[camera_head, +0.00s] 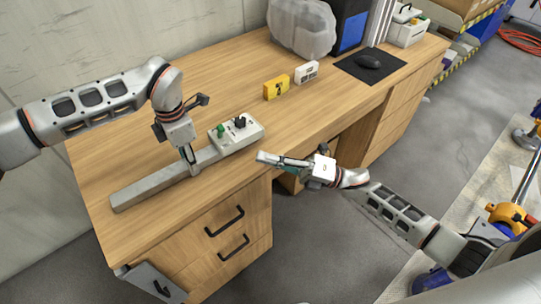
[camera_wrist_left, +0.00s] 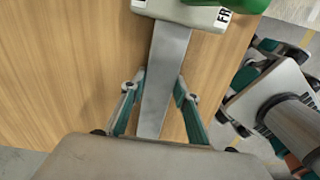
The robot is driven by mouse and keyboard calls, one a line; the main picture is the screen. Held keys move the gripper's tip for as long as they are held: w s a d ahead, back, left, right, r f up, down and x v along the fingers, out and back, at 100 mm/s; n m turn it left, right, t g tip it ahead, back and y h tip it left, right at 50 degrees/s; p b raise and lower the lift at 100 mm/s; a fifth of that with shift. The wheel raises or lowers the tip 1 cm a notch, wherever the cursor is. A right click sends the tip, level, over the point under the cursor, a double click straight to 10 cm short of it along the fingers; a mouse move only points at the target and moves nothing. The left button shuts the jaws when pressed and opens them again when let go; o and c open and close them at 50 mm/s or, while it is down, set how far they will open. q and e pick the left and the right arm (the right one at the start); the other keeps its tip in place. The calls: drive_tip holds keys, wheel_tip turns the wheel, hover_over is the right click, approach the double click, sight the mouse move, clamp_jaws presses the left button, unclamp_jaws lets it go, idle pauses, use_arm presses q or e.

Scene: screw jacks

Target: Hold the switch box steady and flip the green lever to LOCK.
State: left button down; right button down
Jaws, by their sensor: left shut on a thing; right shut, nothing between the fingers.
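The switch box (camera_head: 248,138) is a pale box on the wooden desk, with a small green lever (camera_head: 221,130) at its left and a black lever (camera_head: 239,122) beside it. A long grey bar (camera_head: 145,193) extends from its left side. My left gripper (camera_head: 192,168) points down and is shut on this bar near the box. In the left wrist view the bar (camera_wrist_left: 165,65) runs between the fingers; the box edge shows letters "FR" beneath part of the green lever (camera_wrist_left: 240,4). My right gripper (camera_head: 263,157) is shut and empty, just right of the box at the desk's front edge.
On the desk (camera_head: 120,165) stand a yellow block (camera_head: 276,87) and a white block (camera_head: 307,73). A wrapped clear bag (camera_head: 301,28), a black mat (camera_head: 350,66) with a mouse (camera_head: 368,61) and a white bin (camera_head: 405,33) are farther back. Drawers face the front.

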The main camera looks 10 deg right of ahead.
sight(220, 132)
drive_tip(key=x, duration=0.6)
drive_tip(key=shift+w+a+r, duration=0.2)
drive_tip(key=shift+a, duration=0.1)
drive_tip(key=shift+w+a+r, duration=0.15)
drive_tip(key=shift+w+r, duration=0.05)
drive_tip(key=shift+w, duration=0.3)
drive_tip(key=shift+w+a+r, duration=0.15)
drive_tip(key=shift+w, duration=0.35)
drive_tip(key=shift+w+a+r, duration=0.2)
drive_tip(key=shift+w+r, duration=0.05)
drive_tip(key=shift+w, duration=0.25)
